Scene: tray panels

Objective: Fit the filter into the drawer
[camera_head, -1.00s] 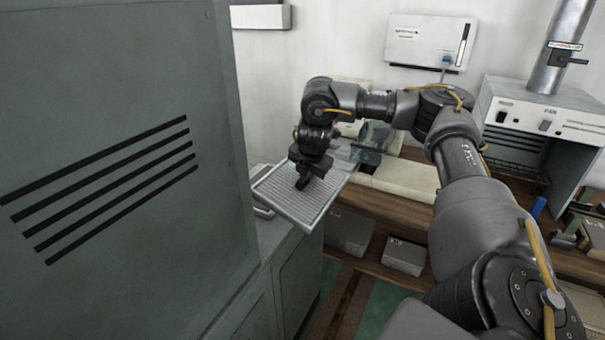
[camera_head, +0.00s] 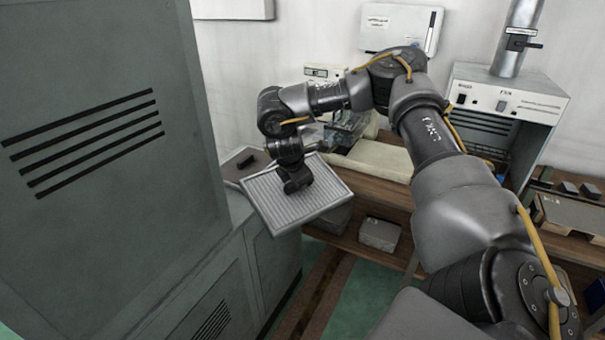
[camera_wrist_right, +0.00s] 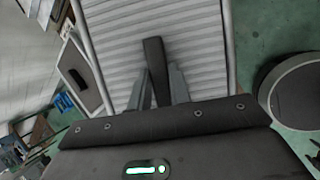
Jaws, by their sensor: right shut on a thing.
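The filter (camera_head: 325,198) is a flat pale pleated panel in a light frame. My right gripper (camera_head: 297,186) is above it and shut on the dark grip on its face. The filter is held tilted, in front of and partly over the low cabinet's edge. In the right wrist view the filter (camera_wrist_right: 195,50) fills the upper middle, with the gripper fingers (camera_wrist_right: 158,80) either side of the dark grip. A grey panel with a black handle (camera_head: 238,162), perhaps the drawer, lies just behind the filter; it also shows in the right wrist view (camera_wrist_right: 78,80). My left gripper is out of view.
A tall grey slotted cabinet (camera_head: 100,220) stands close on the left, with a lower grey cabinet (camera_head: 225,275) beside it. A wooden bench (camera_head: 370,205) with a box (camera_head: 380,234) below runs along the back wall. Green floor (camera_head: 350,305) is open in front.

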